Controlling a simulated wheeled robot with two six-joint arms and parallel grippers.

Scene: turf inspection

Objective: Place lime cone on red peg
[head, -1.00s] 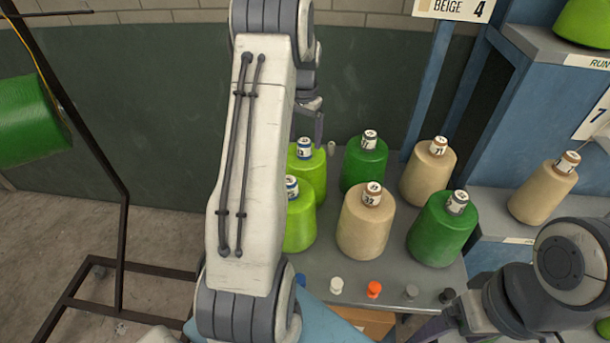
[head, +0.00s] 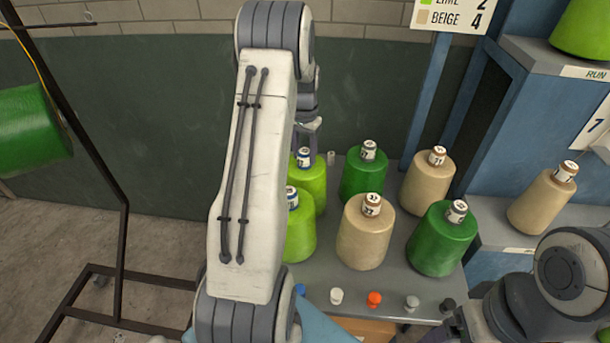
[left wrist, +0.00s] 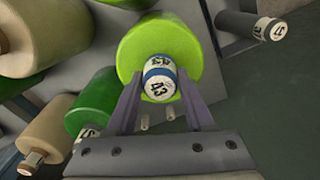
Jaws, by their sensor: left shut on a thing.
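In the left wrist view, my left gripper (left wrist: 159,77) is shut on the paper-labelled tip of a lime cone (left wrist: 150,38), marked 23 with a blue band. In the head view a lime cone (head: 313,186) stands at the back left of the grey table, with another lime cone (head: 300,232) in front, partly behind my left arm. An orange-red peg (head: 374,299) sticks up near the table's front edge. My right arm shows at lower right; its jaw state is unclear.
Two dark green cones (head: 363,176) and two beige cones (head: 366,236) crowd the grey table (head: 400,284). A white peg (head: 336,296) and a grey peg (head: 411,303) flank the orange-red one. Blue shelving stands right; a black frame (head: 122,240) with a green roll stands left.

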